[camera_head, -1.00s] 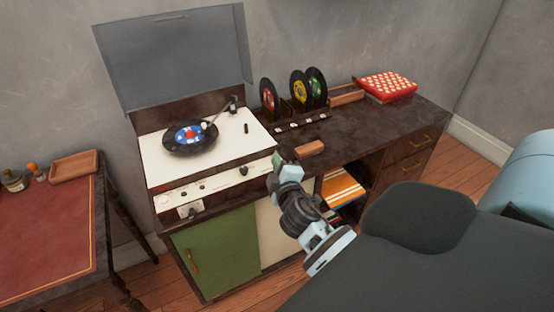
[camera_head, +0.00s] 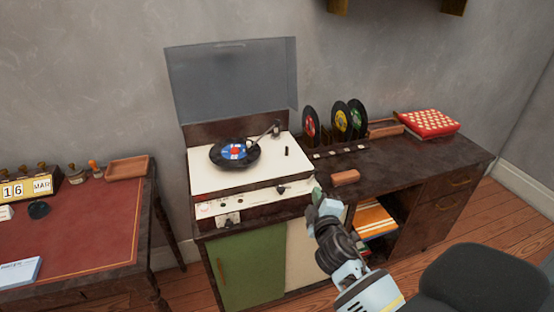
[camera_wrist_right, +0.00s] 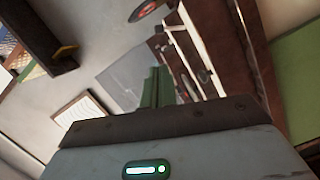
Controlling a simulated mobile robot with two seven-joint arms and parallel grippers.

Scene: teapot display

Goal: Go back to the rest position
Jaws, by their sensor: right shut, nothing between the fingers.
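My right gripper (camera_head: 318,195) shows in the head view in front of the record player cabinet, near its front right corner. Its green fingers (camera_wrist_right: 155,88) are together and empty in the right wrist view. The record player (camera_head: 200,180) has its lid (camera_head: 232,80) raised. A black record with a blue and red label (camera_head: 235,153) lies on the turntable. The tonearm (camera_head: 262,135) reaches to the record's right side. My left gripper is not in view.
Several upright records (camera_head: 341,121) stand in a rack on the dark sideboard (camera_head: 400,155). A brown block (camera_head: 346,178) lies near its front edge. A red patterned box (camera_head: 430,122) is at the back right. A red-topped desk (camera_head: 80,230) stands at the left. Wood floor (camera_head: 490,225) shows at the right.

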